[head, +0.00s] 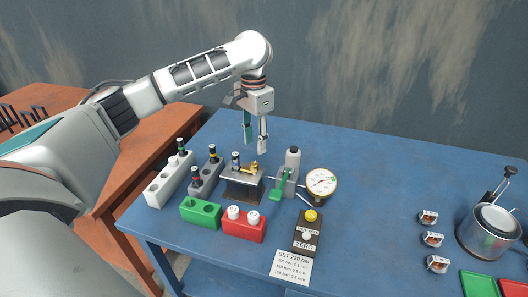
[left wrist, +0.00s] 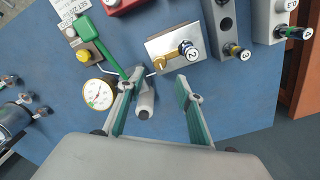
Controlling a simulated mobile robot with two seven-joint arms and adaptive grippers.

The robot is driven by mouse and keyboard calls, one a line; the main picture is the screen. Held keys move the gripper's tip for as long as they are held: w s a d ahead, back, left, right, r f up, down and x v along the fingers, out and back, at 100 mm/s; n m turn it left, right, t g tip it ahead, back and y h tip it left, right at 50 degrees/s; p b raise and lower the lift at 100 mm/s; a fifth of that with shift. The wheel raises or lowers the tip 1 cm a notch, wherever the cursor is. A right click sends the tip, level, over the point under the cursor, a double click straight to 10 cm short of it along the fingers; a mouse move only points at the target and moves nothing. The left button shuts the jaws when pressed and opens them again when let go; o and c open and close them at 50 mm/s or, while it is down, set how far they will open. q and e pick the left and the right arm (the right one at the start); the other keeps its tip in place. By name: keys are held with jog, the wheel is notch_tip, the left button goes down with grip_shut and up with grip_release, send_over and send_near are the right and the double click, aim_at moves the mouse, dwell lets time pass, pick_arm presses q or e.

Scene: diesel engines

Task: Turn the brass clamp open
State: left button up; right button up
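The brass clamp (head: 254,168) sits on top of a dark-sided metal block (head: 243,187), beside an upright injector (head: 236,160). In the left wrist view the brass clamp (left wrist: 184,48) lies against the injector's cap, which is marked 2 (left wrist: 193,54). My left gripper (head: 255,146) hangs fingers down above and just behind the block, apart from the clamp. Its two fingers, with green inner pads, stand apart with nothing between them; the left wrist view shows the same gap (left wrist: 158,105). My right gripper is in neither view.
A grey pump with a green lever (head: 280,186) and a gauge (head: 321,182) stand right of the block. White (head: 166,185) and grey (head: 207,176) injector racks stand left. Green (head: 200,213) and red (head: 243,229) blocks are in front.

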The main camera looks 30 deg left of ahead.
aim_at(255, 163)
pick_arm(q)
jog(key=shift+s+f, duration=0.1)
jog(key=shift+f, duration=0.25)
notch_tip(255, 163, down, 7)
jog(key=shift+s+r, duration=0.1)
grip_shut()
